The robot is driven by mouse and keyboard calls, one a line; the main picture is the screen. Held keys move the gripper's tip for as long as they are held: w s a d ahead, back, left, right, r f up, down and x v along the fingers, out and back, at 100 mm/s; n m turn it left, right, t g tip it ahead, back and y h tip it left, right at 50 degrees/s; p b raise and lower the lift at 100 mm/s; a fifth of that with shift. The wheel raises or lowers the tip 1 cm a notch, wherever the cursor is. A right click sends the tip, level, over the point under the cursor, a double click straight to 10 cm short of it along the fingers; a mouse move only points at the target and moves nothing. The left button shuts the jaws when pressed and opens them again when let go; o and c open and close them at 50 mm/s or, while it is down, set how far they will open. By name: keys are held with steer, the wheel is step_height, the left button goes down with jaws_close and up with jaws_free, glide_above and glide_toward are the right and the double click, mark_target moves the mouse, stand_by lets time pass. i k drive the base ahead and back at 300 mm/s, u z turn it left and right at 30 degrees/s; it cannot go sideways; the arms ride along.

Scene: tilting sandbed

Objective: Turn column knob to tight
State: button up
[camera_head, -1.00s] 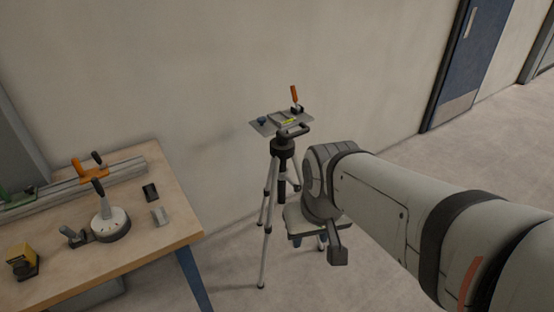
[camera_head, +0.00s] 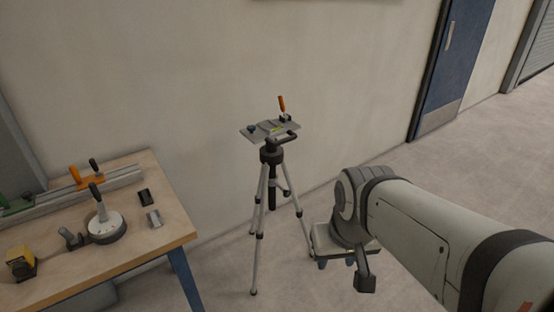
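A tripod (camera_head: 263,205) with silver legs and a dark head stands on the floor near the wall. A grey plate (camera_head: 259,134) sits on top, with an orange-handled clamp (camera_head: 283,105), a blue knob (camera_head: 251,128) and a small yellow-green mark. A dark part (camera_head: 286,190) sticks out beside the tripod's column, right of the legs' upper part; I cannot tell if it is the column knob. My arm reaches in from the lower right, and its end is to the right of the tripod, apart from it.
A wooden workbench (camera_head: 150,245) fills the lower left, holding a rail with an orange clamp (camera_head: 77,178), a round dial base (camera_head: 106,227) and a yellow block (camera_head: 20,262). Floor between bench and tripod is clear.

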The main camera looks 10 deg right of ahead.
mark_target(286, 193)
steer(key=u, duration=0.05)
steer(key=i, duration=1)
steer(key=z, duration=0.05)
